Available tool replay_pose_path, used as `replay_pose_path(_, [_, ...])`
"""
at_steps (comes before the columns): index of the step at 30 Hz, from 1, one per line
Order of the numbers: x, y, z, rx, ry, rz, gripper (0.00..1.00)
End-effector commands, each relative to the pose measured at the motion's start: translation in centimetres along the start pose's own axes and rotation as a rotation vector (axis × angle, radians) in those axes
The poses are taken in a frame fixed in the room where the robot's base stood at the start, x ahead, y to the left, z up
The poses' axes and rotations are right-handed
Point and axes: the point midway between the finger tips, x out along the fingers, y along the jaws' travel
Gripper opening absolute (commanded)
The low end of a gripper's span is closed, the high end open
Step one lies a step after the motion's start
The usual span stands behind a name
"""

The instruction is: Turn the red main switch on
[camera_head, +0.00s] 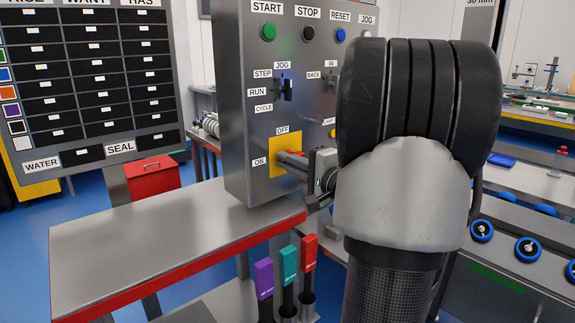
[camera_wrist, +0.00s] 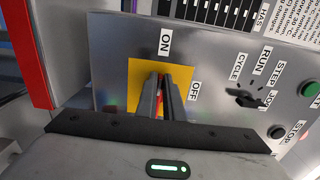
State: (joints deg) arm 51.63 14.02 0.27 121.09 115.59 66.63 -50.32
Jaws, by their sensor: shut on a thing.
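The red main switch (camera_wrist: 161,82) sits on a yellow plate (camera_head: 277,145) low on the grey control panel. The plate also shows in the wrist view (camera_wrist: 137,78). The OFF label (camera_head: 282,130) is above the plate and the ON label (camera_head: 260,162) is at its left in the head view. My gripper (camera_head: 294,158) reaches the plate from the right. In the wrist view its two dark fingers (camera_wrist: 161,100) are close together over the plate, shut on the red switch. Only slivers of red show between them, so the exact handle angle is hidden.
Above are a black selector (camera_head: 287,88), a green START button (camera_head: 268,32) and other buttons. A grey bench (camera_head: 150,235) with a red edge stands in front. Purple, teal and red handles (camera_head: 288,262) stand below. My arm covers the panel's right side.

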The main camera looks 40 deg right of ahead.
Motion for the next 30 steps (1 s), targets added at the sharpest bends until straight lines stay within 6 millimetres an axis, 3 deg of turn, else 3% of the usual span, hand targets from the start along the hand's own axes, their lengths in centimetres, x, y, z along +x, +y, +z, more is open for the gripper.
replay_pose_path(15, [-0.06,0.11,-0.09,-0.020,0.002,0.001,0.00])
replay_pose_path(16, [-0.06,0.11,-0.09,-0.020,0.002,0.001,0.11])
replay_pose_path(19, [-0.05,0.11,-0.08,-0.020,0.002,0.001,0.27])
replay_pose_path(30, [-0.49,0.03,-0.05,-0.019,0.001,0.000,0.27])
